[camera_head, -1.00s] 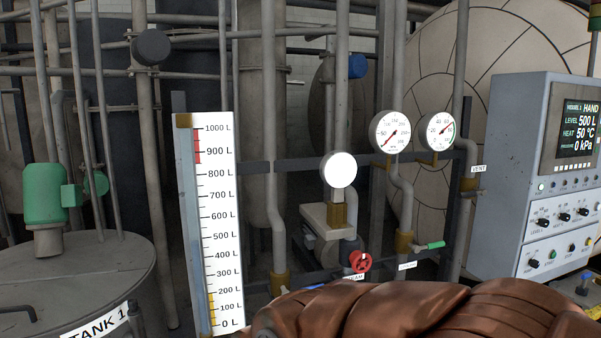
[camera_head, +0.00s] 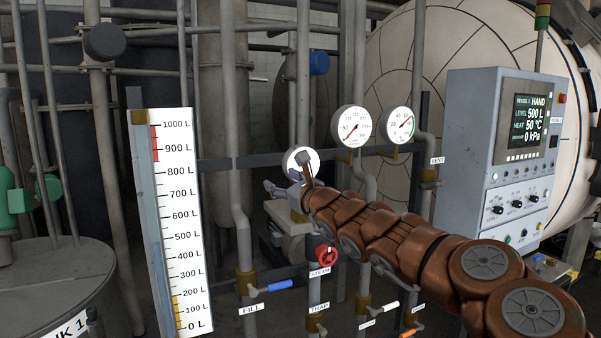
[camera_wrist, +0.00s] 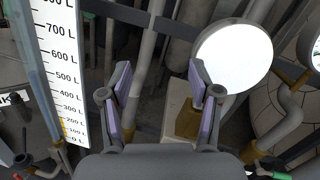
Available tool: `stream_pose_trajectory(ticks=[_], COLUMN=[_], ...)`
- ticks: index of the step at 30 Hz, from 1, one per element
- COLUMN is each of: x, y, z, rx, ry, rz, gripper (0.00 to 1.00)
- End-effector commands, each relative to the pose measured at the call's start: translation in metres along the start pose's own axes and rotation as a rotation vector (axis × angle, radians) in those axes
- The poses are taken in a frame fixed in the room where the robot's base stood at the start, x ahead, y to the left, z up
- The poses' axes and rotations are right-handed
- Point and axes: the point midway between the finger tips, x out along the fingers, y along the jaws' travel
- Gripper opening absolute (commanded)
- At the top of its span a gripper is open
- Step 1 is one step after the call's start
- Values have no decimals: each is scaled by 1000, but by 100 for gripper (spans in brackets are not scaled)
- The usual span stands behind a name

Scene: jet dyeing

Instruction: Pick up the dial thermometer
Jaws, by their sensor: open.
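A round dial with a blank white face (camera_head: 293,158) stands on the pipework; its face shows no readable marks. It also fills the upper right of the wrist view (camera_wrist: 235,58), above a brass fitting (camera_wrist: 188,122). Two dials with scales and needles, a left one (camera_head: 351,127) and a right one (camera_head: 399,125), stand further right. I cannot tell which of the three is the thermometer. My gripper (camera_wrist: 158,80) is open and empty. In the wrist view its right finger overlaps the blank dial's lower left edge; contact cannot be told. My wrist partly hides that dial in the head view.
A tall level scale (camera_head: 175,215) stands left of my gripper. Pipes and a horizontal rail run behind. Below are a red steam valve knob (camera_head: 325,256) and a blue fill handle (camera_head: 279,285). A grey control panel (camera_head: 470,150) stands at the right.

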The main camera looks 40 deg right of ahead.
Motion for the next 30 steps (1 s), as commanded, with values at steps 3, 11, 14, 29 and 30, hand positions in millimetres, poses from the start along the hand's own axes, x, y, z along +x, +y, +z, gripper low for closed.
stream_pose_trajectory(ticks=[3, 11, 14, 29, 30], x=[-10, -13, -5, 23, 26], y=[-45, -70, -70, -73, -73], z=[-43, -70, -71, -69, -69], rx=[180, 302, 300, 298, 297], ry=[73, 115, 117, 113, 114], rz=[-90, -143, -142, -139, -138], gripper=[62, 62, 62, 62, 62])
